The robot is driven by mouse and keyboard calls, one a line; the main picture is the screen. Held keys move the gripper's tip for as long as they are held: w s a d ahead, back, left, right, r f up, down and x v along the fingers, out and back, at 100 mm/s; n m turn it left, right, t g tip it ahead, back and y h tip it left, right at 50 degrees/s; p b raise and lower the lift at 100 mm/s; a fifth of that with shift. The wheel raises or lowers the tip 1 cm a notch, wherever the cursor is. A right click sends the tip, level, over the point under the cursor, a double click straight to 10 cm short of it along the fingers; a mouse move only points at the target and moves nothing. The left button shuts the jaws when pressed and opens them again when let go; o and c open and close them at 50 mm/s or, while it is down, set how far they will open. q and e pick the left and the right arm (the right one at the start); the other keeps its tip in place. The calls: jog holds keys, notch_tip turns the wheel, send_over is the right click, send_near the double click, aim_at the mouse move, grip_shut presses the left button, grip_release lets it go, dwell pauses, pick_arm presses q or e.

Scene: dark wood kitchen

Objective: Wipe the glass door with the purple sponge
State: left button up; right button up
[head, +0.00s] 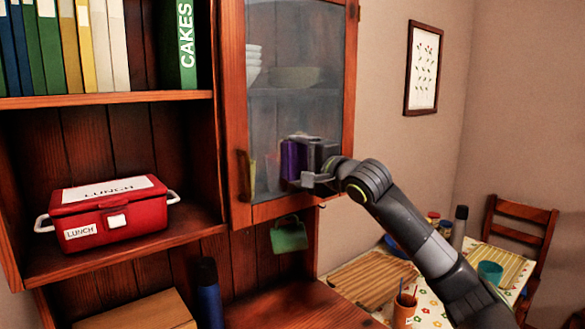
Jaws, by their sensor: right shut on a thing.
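The glass door (296,110) is a wood-framed pane on the cabinet, and it looks closed. White bowls show dimly through its hazy glass. My right gripper (308,172) is at the lower part of the pane, shut on the purple sponge (290,160). The sponge is upright at the glass and seems to touch it, though the exact contact is hard to see. The gripper hides part of the sponge. The door's handle (244,176) is on the left side of the frame. My left gripper is not in view.
A red lunch box (114,212) sits on the open shelf at left, below a row of books (70,45). A green item (289,235) hangs below the door. A dark blue bottle (208,292) stands lower down. A table with a teal cup (490,271) and a chair (521,240) are at right.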

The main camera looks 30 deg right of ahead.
aim_at(304, 147)
jog(key=shift+w+d+b, duration=0.15)
jog(key=shift+d+b, duration=0.2)
jog(key=shift+d, duration=0.7)
jog(key=shift+d+r, duration=0.85)
jog(key=shift+d, duration=1.65)
jog(key=shift+s+a+b, duration=0.2)
jog(key=shift+a+b, duration=0.7)
jog(key=shift+a, duration=4.4)
jog(key=shift+r+p, duration=0.45)
jog(key=shift+r, duration=0.3)
jog(key=shift+d+b, duration=0.4)
jog(key=shift+d, duration=0.25)
jog(key=shift+w+d+b, duration=0.2)
jog(key=shift+d+b, duration=0.1)
jog(key=shift+d, duration=1.55)
jog(key=shift+w+d, duration=0.15)
jog(key=shift+d, duration=1.25)
jog(key=shift+w+d, duration=0.1)
jog(key=shift+d, duration=1.3)
